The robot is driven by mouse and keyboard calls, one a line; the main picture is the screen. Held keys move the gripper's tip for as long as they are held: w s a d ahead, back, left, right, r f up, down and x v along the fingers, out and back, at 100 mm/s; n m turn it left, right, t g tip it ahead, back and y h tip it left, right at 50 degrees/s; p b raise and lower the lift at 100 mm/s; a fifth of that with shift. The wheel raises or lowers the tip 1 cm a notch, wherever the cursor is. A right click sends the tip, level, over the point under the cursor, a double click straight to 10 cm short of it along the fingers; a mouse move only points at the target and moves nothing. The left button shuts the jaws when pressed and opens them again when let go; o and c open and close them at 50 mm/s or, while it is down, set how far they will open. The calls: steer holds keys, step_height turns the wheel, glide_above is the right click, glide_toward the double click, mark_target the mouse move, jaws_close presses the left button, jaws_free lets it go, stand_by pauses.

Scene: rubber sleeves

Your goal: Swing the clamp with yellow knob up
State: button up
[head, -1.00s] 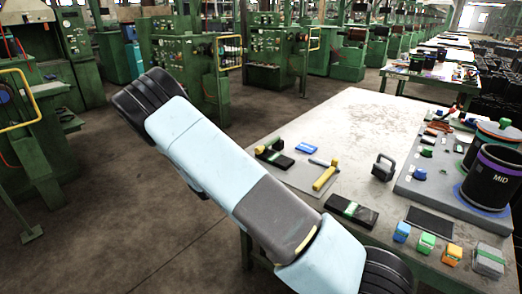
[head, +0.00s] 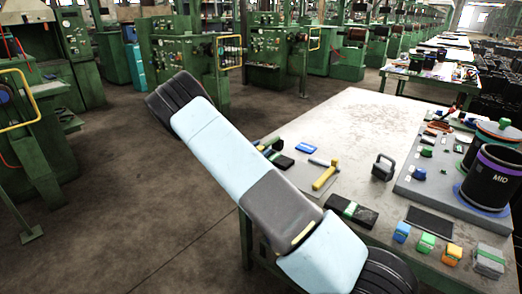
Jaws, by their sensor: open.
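I cannot clearly make out a clamp with a yellow knob. The grey board (head: 410,184) on the right of the table carries small fixtures with coloured knobs, among them a blue one (head: 419,173), a green one (head: 426,153) and red ones toward the back. A black cylinder marked MID (head: 492,178) stands at the board's right and hides part of it. My arm crosses the lower middle of the picture, left of the board. My gripper is not visible.
A yellow-handled tool (head: 325,178) lies on a grey mat. A dark padlock-shaped block (head: 383,167) stands mid-table. Blue, green and orange blocks (head: 427,243) line the front edge, by a black pad (head: 431,221). The table's back left (head: 350,115) is clear.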

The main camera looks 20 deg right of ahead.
steer(key=shift+c, duration=0.3)
steer(key=shift+a+r, duration=0.1)
jaws_close()
